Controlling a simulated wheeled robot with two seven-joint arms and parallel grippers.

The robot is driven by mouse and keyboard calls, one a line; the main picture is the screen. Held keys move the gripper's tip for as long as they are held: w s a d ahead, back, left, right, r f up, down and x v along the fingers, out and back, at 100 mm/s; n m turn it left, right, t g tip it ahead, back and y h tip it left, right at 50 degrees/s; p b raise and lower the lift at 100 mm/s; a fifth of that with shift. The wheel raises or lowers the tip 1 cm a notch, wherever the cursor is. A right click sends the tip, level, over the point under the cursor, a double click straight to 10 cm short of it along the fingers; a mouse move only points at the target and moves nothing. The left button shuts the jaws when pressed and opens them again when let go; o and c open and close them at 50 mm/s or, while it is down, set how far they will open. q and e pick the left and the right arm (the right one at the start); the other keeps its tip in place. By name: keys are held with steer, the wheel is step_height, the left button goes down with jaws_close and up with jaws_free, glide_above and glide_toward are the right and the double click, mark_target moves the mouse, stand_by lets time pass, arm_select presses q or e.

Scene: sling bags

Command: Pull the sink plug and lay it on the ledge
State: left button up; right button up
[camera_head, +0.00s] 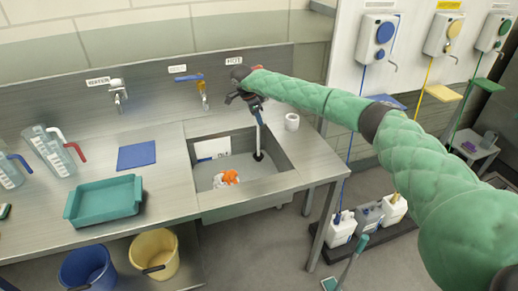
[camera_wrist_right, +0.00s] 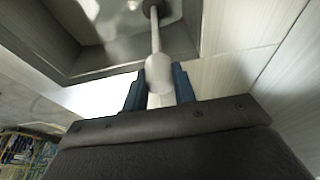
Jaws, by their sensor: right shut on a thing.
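The sink plug (camera_head: 259,142) is a pale upright rod with a dark round foot, in the back right part of the steel sink basin (camera_head: 205,178). My right gripper (camera_head: 254,104) is over the basin's back edge, shut on the rod's top. In the right wrist view, the blue fingers (camera_wrist_right: 159,92) hold the plug's pale, thicker top end (camera_wrist_right: 159,72), and its rod runs to the dark foot. I cannot tell if the foot touches the drain. The steel ledge (camera_head: 314,155) lies right of the basin. My left gripper is not in view.
A white cup (camera_head: 291,121) stands on the ledge close to my right gripper. Taps, including a brass one (camera_head: 204,92), line the back wall. A teal tray (camera_head: 104,201) and a blue cloth (camera_head: 136,155) are left.

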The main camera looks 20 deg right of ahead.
steer(key=shift+r+p, duration=0.35)
steer(key=shift+r, duration=1.65)
